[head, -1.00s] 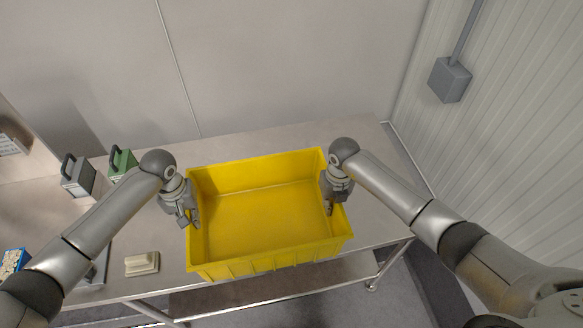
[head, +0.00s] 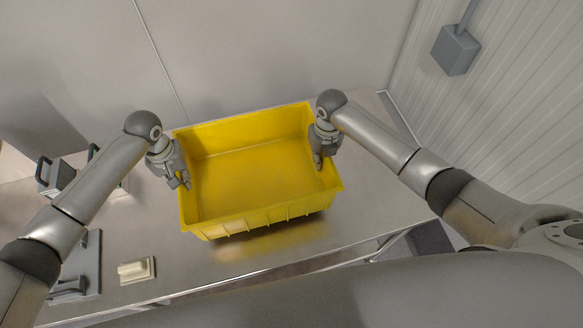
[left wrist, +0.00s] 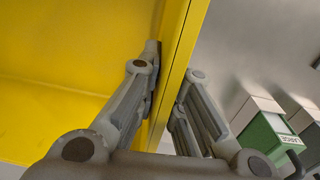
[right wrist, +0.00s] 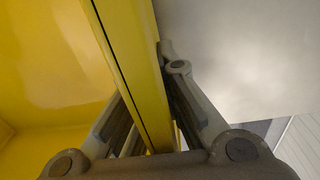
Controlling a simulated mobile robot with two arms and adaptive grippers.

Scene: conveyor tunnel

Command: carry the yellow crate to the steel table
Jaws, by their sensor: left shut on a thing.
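The yellow crate (head: 258,217) is upright and looks empty in the head view. It is over the steel table (head: 345,225); I cannot tell whether its bottom touches the top. My left gripper (head: 186,181) is shut on the crate's left wall, one finger inside and one outside; the wall also shows between the fingers in the left wrist view (left wrist: 176,70). My right gripper (head: 319,160) is shut on the right wall, which runs between its fingers in the right wrist view (right wrist: 135,60).
A cream block (head: 137,270) and a grey flat fixture (head: 85,262) lie at the table's left front. A grey handled case (head: 55,175) and a green box (left wrist: 268,137) stand left of the crate. A wall is behind; bare table is to the right.

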